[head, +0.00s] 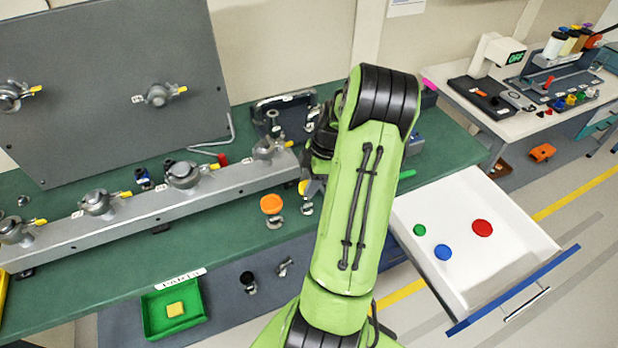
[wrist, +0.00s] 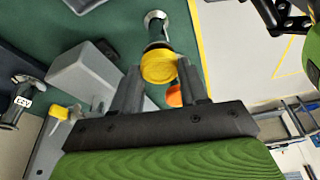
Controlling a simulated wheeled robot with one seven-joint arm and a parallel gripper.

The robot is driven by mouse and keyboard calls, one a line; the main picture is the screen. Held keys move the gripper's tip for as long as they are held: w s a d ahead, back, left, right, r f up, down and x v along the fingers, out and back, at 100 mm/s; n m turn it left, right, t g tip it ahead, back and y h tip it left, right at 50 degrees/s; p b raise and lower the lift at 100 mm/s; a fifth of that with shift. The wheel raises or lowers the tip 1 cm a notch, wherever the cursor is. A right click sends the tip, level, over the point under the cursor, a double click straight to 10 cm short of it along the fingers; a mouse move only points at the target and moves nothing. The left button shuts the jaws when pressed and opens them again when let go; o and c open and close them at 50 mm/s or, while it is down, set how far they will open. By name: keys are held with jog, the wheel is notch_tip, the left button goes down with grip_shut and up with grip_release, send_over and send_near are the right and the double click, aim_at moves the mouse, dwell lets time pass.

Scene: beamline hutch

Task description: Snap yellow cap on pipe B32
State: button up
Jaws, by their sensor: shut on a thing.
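My gripper (wrist: 158,85) is shut on the yellow cap (wrist: 158,68), which sits between its two dark fingers in the wrist view. A grey flanged pipe stub (wrist: 156,22) lies just beyond the cap there; I cannot tell whether they touch. In the head view a bit of yellow cap (head: 302,187) shows beside my arm, above a short pipe stub (head: 306,208) on the green bench. My arm hides most of the gripper. No label B32 can be read. Another labelled pipe (wrist: 17,105) is at the left of the wrist view, its tag too small to read surely.
An orange cap (head: 271,204) tops a neighbouring stub. A grey rail (head: 150,208) with several yellow-handled valves runs along the bench (head: 75,285). A green tray (head: 150,325) holds a yellow block. An open white drawer (head: 470,275) at right holds green, blue and red discs.

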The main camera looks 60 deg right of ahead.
jog(key=shift+f+b, duration=0.45)
jog(key=shift+f, duration=0.25)
dwell(0.6)
jog(key=o, duration=1.1)
jog(key=shift+r, duration=0.15)
jog(key=p+v, duration=0.2)
jog(key=v, duration=1.3)
jog(key=shift+d+r, duration=0.15)
jog(key=shift+r, duration=0.15)
